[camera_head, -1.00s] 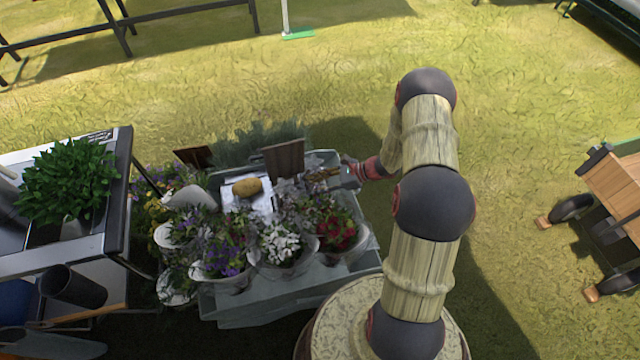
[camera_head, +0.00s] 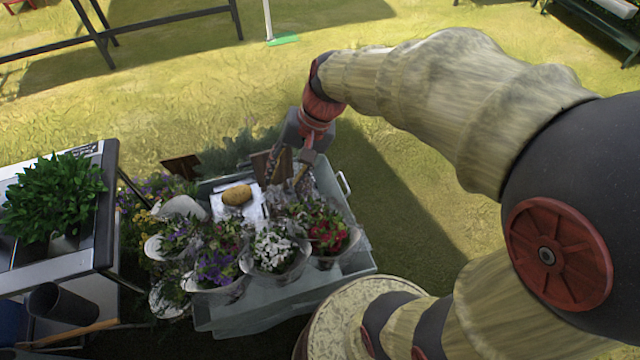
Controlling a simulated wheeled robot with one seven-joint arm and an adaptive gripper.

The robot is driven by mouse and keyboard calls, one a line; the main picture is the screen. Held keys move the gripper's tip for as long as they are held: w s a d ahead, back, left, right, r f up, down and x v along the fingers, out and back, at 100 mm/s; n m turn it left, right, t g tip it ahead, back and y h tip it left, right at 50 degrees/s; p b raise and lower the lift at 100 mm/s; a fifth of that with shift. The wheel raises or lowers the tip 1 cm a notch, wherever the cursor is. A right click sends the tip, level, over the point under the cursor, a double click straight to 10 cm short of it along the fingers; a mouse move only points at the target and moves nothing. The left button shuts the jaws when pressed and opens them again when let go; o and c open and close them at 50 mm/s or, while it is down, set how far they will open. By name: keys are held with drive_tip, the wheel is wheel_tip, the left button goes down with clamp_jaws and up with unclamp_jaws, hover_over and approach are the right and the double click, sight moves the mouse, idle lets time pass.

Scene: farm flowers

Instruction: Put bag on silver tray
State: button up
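A brown-yellow oval lump (camera_head: 237,194) lies on a flat, pale silver-white surface (camera_head: 252,210), which looks like the tray, in the grey cart. I cannot tell whether any thing here is the bag; none shows clearly. My gripper (camera_head: 303,168) points down over the back right of the cart, just right of a dark brown board and right of the lump. Its fingers are small and blurred against the flowers, so whether they are open or hold something is unclear.
Potted flowers in clear wrap, white (camera_head: 272,248), purple (camera_head: 215,268) and red (camera_head: 328,234), crowd the cart's front (camera_head: 265,312). A dark brown board (camera_head: 268,164) stands at its back. A table with a leafy green plant (camera_head: 55,195) is at left.

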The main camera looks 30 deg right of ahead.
drive_tip(key=s+d+r+n+t+h, duration=0.2)
drive_tip(key=s+r+n, duration=0.4)
drive_tip(key=s, duration=0.5)
wheel_tip(320, 180, up, 2)
drive_tip(key=shift+s+r+t+h, duration=0.15)
drive_tip(key=shift+s+t+h, duration=0.2)
drive_tip(key=shift+t+h, duration=0.6)
drive_tip(key=shift+c, duration=1.1)
